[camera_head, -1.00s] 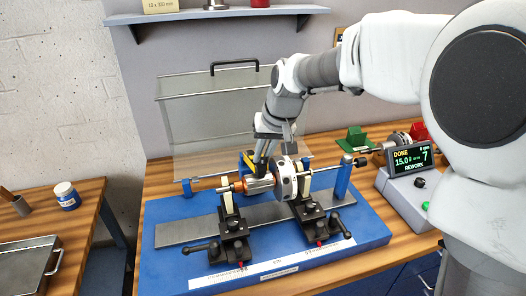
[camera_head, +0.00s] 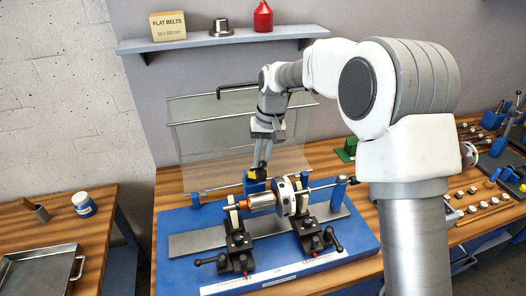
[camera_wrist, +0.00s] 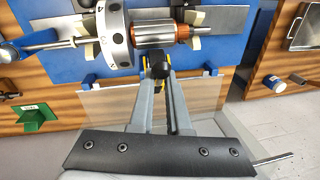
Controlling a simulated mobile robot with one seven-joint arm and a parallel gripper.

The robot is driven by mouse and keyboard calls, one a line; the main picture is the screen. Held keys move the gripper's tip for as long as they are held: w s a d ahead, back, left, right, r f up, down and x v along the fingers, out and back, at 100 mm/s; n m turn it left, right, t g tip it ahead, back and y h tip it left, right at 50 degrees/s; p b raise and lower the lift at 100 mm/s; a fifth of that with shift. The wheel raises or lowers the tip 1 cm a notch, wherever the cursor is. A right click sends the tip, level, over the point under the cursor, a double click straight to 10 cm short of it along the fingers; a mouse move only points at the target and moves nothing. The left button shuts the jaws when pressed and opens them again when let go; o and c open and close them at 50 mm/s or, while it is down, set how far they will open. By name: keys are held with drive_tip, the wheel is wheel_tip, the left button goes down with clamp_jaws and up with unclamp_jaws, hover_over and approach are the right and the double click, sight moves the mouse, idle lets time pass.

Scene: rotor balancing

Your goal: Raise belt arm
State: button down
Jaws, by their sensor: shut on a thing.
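My gripper (camera_head: 261,165) points down just behind the rotor, with its fingers closed around a small dark knob-like part (camera_wrist: 157,64), seen between the fingertips in the wrist view. I take this part to be the belt arm's handle; a yellow and blue piece (camera_head: 254,184) shows beside the fingertips. The rotor (camera_head: 262,200), with a steel core, copper winding and a marked white disc (camera_wrist: 115,38), lies across two pale supports on the blue base (camera_head: 180,252). The belt itself cannot be made out.
A clear guard panel (camera_head: 215,140) with a black handle stands behind the rig. Black clamp levers (camera_head: 207,261) stick out in front. A shelf (camera_head: 220,40) hangs above. Tools and parts crowd the bench at right; a tray (camera_head: 40,270) lies on the left table.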

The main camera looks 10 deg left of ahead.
drive_tip(key=shift+w+a+r+g+h+p, duration=0.2)
drive_tip(key=shift+w+a+r+g+p, duration=0.15)
drive_tip(key=shift+w+r+p, duration=0.25)
drive_tip(key=shift+w+a+r+g+h+p, duration=0.2)
drive_tip(key=shift+w+a+r+g+p, duration=0.15)
drive_tip(key=shift+p, duration=0.4)
drive_tip(key=shift+w+a+r+g+h+p, duration=0.15)
drive_tip(key=shift+w+a+g+p, duration=0.1)
drive_tip(key=shift+w+g, duration=0.25)
drive_tip(key=shift+w+a+r+g+h+p, duration=0.1)
drive_tip(key=shift+w+r+g+h+p, duration=0.15)
drive_tip(key=shift+w, duration=0.3)
drive_tip(key=c, duration=0.9)
unclamp_jaws()
drive_tip(key=shift+f, duration=0.15)
drive_tip(key=v, duration=0.7)
